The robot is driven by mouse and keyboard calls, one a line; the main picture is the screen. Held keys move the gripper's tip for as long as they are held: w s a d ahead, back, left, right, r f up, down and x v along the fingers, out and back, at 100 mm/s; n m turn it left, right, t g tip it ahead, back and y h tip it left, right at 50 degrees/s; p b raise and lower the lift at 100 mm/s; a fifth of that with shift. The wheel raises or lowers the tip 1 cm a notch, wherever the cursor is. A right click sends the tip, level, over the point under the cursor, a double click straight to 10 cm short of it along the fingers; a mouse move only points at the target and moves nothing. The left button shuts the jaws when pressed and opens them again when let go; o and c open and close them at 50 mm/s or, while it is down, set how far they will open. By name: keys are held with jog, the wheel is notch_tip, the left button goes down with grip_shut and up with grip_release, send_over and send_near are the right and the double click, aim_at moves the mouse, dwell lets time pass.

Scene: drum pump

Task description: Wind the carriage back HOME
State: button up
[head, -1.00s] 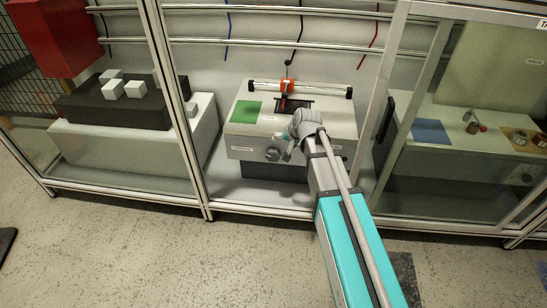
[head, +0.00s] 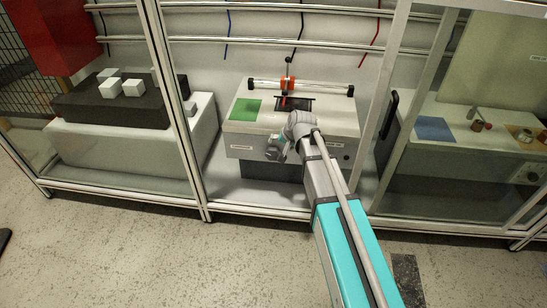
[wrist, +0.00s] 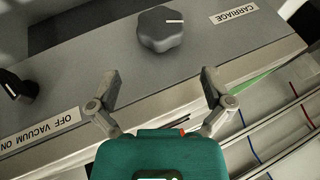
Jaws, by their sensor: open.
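The carriage knob (wrist: 160,28) is dark grey and lobed, with a white mark pointing right in the wrist view. It sits on the grey front panel beside the CARRIAGE label (wrist: 235,12). My gripper (wrist: 160,85) is open and empty, its fingers spread to either side of the knob's line but short of it, apart from it. In the head view my gripper (head: 277,148) is at the front of the white machine (head: 240,141) and hides the knob. The orange-red carriage (head: 285,84) sits on the rail (head: 320,88) atop the machine, left of the rail's middle.
A dark vacuum knob (wrist: 17,86) with an OFF VACUUM ON label is left in the wrist view. A green square (head: 245,109) lies on the machine's top. Frame posts (head: 177,100) stand on both sides. A black block with white cubes (head: 110,103) is at left.

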aim_at(276, 150)
jog(key=shift+b+x, duration=3.65)
jog(key=shift+x, duration=0.95)
jog(key=c, duration=0.8)
